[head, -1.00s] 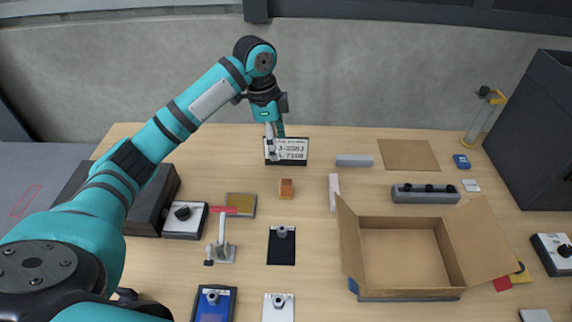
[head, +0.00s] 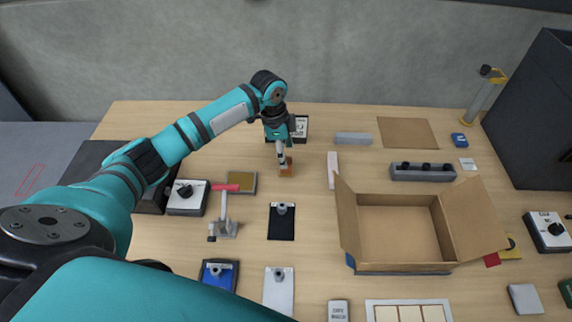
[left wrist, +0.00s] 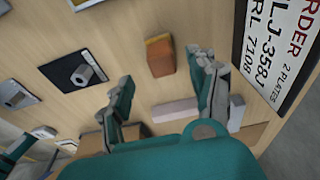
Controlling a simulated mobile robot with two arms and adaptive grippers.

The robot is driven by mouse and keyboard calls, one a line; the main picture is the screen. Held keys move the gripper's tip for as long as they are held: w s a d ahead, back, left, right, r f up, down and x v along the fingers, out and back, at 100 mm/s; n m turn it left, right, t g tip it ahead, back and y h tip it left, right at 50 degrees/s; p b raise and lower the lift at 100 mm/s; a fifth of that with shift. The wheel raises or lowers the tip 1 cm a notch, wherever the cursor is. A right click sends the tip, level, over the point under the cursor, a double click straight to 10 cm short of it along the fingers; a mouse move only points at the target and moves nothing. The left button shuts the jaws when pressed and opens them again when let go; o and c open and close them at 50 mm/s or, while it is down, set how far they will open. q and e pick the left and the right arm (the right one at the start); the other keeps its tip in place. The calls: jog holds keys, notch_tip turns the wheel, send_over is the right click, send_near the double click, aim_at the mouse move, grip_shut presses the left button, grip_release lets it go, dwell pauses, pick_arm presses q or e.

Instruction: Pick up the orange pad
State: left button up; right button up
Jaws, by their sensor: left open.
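The orange pad (head: 285,173) is a small orange-brown block on the wooden table, in the middle left of the head view. My left gripper (head: 283,158) is just above it and hides its upper part. In the left wrist view the pad (left wrist: 160,56) lies beyond the open fingertips (left wrist: 165,68), nearer the right finger, with nothing held between the fingers. I cannot tell whether a finger touches it. My right gripper does not show.
A red-handled clamp (head: 223,212) and a black clipboard (head: 282,222) are in front.

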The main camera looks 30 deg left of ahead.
pick_arm(q)
jog(key=f, duration=0.2)
jog(key=f+p, duration=0.1)
jog(key=shift+w+d+f, duration=0.25)
jog(key=shift+f, duration=0.45)
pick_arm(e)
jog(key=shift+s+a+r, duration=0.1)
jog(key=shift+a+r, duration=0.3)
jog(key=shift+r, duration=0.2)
pick_arm(q)
jog(key=shift+c, duration=0.3)
jog(key=shift+r, duration=0.1)
grip_shut()
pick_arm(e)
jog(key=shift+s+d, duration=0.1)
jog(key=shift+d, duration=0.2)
